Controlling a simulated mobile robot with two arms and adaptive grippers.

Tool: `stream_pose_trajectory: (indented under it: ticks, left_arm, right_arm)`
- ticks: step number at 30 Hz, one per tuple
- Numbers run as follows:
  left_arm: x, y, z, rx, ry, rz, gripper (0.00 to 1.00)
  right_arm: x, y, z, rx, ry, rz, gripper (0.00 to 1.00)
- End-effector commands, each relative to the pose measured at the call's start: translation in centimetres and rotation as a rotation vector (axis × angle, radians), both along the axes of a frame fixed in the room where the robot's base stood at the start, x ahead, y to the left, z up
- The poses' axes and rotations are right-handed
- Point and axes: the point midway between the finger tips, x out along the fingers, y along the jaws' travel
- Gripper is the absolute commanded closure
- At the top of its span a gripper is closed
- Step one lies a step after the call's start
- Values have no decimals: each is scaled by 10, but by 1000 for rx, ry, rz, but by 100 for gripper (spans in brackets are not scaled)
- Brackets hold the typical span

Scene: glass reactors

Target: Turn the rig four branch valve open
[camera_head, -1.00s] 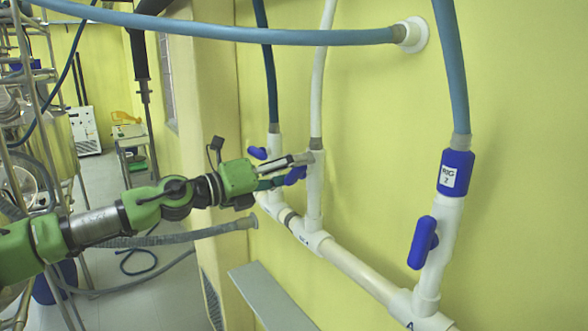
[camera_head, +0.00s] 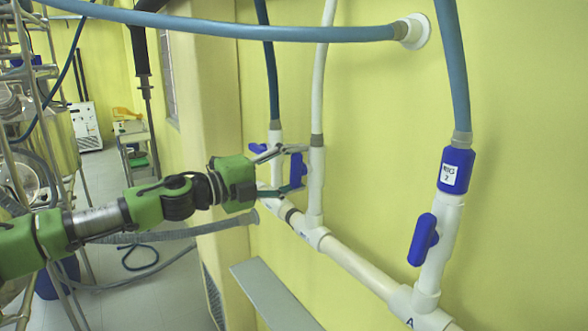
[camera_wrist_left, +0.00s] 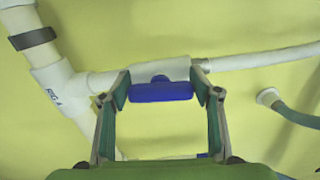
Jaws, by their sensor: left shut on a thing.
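The rig four branch valve has a blue handle (camera_head: 297,167) on a white vertical branch pipe (camera_head: 315,190) against the yellow wall. In the head view the handle stands upright, roughly in line with its pipe. My left gripper (camera_head: 292,169) is shut on this handle, one finger above and one below it. In the left wrist view the handle (camera_wrist_left: 162,92) lies between the two fingertips (camera_wrist_left: 163,84), lengthwise along the branch. A label that seems to read RIG 4 (camera_wrist_left: 53,98) is on the tee beside it. My right gripper is not in view.
Another blue valve handle (camera_head: 257,148) is on the branch behind. A nearer valve with a blue handle (camera_head: 423,240) carries a RIG 2 label (camera_head: 448,175). A white manifold pipe (camera_head: 355,267) runs below. A blue hose (camera_head: 230,31) crosses above. A grey ledge (camera_head: 272,298) lies below.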

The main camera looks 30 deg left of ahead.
Motion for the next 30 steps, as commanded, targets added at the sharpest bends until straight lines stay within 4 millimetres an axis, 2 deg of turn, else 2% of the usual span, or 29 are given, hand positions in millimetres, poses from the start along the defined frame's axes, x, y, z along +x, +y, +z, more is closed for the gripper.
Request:
stream_pose_trajectory:
  ticks: [15,16,18,30]
  left_arm:
    - [0,2,1,-19,5,5,64]
    - [0,2,1,-18,5,5,40]
    - [0,2,1,-18,5,5,25]
    - [0,1,1,-18,7,1,25]
  right_arm:
    - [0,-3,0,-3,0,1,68]
    - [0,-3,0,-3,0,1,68]
    - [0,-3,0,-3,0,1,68]
    - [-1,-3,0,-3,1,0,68]
